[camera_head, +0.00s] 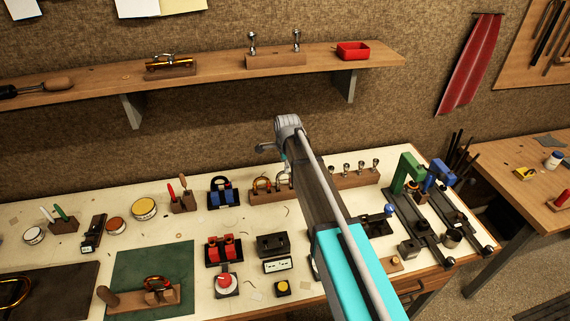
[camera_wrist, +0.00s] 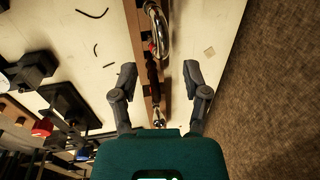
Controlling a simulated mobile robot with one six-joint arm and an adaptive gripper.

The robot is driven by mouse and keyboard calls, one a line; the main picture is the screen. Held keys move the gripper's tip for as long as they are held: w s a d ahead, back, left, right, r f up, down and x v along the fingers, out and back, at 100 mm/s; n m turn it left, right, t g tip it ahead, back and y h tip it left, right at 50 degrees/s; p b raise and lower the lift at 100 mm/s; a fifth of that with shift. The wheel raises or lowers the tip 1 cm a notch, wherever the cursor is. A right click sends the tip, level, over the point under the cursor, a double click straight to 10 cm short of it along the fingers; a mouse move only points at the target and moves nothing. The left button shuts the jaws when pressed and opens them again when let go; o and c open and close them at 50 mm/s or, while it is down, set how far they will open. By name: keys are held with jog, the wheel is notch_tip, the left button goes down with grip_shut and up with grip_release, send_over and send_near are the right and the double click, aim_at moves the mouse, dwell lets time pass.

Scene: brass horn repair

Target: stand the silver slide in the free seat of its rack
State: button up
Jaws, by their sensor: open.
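A wooden rack (camera_head: 258,200) on the white bench holds upright loops. A copper-coloured loop (camera_head: 262,184) stands at its left, and a silver slide (camera_head: 284,174) shows at its right, partly hidden behind my arm. In the wrist view a shiny silver U-shaped loop (camera_wrist: 158,35), apparently the silver slide, is at the top along a wooden strip (camera_wrist: 137,30). My gripper (camera_wrist: 159,67) is open and empty, its fingers apart on either side of the strip. The free seat cannot be made out.
A wooden block with several silver mouthpieces (camera_head: 361,167) stands right of the rack. Green and blue clamps (camera_head: 408,170) rise at the bench's right. A blue-and-black fixture (camera_head: 223,192) stands left. A wall shelf (camera_head: 215,68) runs above.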

jog(key=shift+r+p, duration=1.75)
jog(key=shift+r, duration=0.35)
jog(key=s+d+f+n+g+b, duration=0.1)
jog(key=s+d+f+n+b, duration=0.1)
jog(key=s+d+n, duration=0.5)
jog(key=s+d+f+n+g+b, duration=0.1)
jog(key=s+d+f+n+b, duration=0.2)
jog(key=s+d+n, duration=0.4)
jog(key=s+d+f, duration=0.1)
jog(key=s+d, duration=0.7)
jog(key=s, duration=0.4)
jog(key=shift+n+h+b, duration=0.3)
jog(key=shift+n+b, duration=0.05)
jog(key=shift+n, duration=0.05)
